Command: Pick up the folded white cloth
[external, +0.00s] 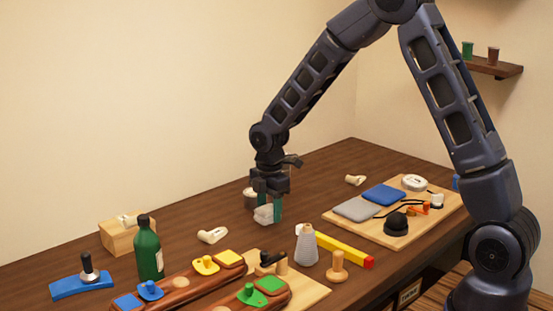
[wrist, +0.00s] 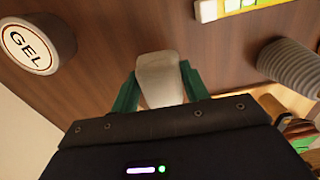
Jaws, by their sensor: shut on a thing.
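The folded white cloth (external: 264,214) is between the green fingers of my gripper (external: 269,207) in the external view. In the wrist view the cloth (wrist: 160,78) shows as a pale bundle with a green finger pressed on each side, and my gripper (wrist: 158,90) is shut on it. The cloth is close above the dark wooden table; I cannot tell whether it touches it. My gripper points downward.
A round GEL tin (wrist: 32,45) stands close by, partly behind my gripper in the external view. A grey ribbed cone (external: 306,245), a yellow bar (external: 343,250) and a green bottle (external: 148,250) stand nearer the front. A board (external: 345,226) with pads lies right.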

